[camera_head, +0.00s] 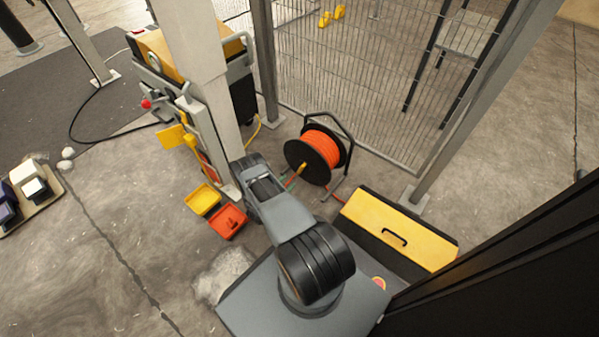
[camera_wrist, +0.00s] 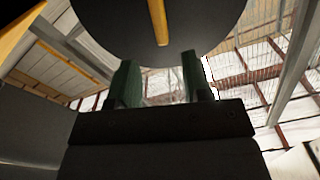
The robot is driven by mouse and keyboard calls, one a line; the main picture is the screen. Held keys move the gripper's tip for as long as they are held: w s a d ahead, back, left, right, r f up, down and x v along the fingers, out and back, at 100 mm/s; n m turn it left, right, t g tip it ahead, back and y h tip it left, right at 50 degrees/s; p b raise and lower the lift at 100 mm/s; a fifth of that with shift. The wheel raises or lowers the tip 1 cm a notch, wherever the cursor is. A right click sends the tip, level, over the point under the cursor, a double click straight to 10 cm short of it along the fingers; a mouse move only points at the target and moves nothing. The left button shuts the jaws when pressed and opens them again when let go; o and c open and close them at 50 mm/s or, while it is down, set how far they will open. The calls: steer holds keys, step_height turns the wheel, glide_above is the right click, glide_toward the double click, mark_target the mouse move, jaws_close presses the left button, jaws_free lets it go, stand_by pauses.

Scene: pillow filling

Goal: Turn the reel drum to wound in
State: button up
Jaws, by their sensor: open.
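The reel drum (camera_head: 325,146) has black flanges and orange cable and stands upright in a dark tube frame (camera_head: 345,127). In the wrist view its dark round flange (camera_wrist: 120,30) fills the top, with a yellow bar (camera_wrist: 158,20) on it. A small yellow part also shows on the near flange in the head view. My gripper (camera_wrist: 160,82) has two green fingers, apart and empty. The bar's lower end shows just above the gap between the fingers; I cannot tell the distance. In the head view my gripper (camera_head: 292,181) is beside the near flange, partly hidden by my arm.
A wire mesh fence (camera_head: 350,80) stands behind the reel. A yellow-lidded box (camera_head: 400,225) lies to the right front. Yellow (camera_head: 203,199) and orange (camera_head: 228,221) trays lie on the floor at left, next to a pale post (camera_head: 200,60) and a machine.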

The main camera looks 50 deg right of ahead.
mark_target(300, 170)
steer(key=d, duration=0.3)
steer(key=d+b, duration=0.1)
steer(key=d, duration=0.1)
steer(key=d+b, duration=0.1)
steer(key=d, duration=0.2)
steer(key=shift+w+d, duration=0.3)
steer(key=shift+w, duration=0.1)
steer(key=shift+c, duration=0.3)
jaws_close()
